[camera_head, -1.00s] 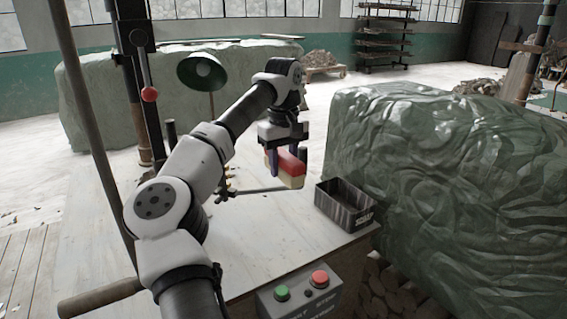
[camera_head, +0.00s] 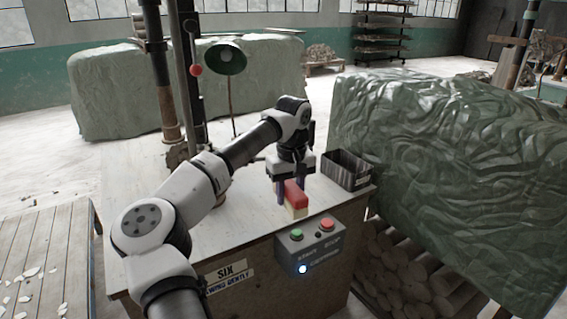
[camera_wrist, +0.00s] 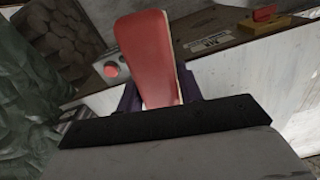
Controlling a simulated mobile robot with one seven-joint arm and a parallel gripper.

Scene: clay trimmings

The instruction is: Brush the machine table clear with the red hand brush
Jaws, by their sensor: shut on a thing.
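The red hand brush (camera_head: 296,196), red on top with a pale cream lower part, is held in my gripper (camera_head: 292,186). The jaws are shut on it, and it points down at the front edge of the pale-topped machine table (camera_head: 247,225). I cannot tell whether its bristles touch the top. In the wrist view the red brush (camera_wrist: 148,60) stands between the dark purple fingers. No trimmings can be made out on the visible tabletop; my arm hides part of it.
A dark open bin (camera_head: 346,172) stands on the table's right corner. A control box (camera_head: 310,245) with green and red buttons is on the front. A green covered block (camera_head: 455,160) stands right. A lamp (camera_head: 225,60) and upright post rise behind. Pale scraps lie on slats (camera_head: 28,290) at left.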

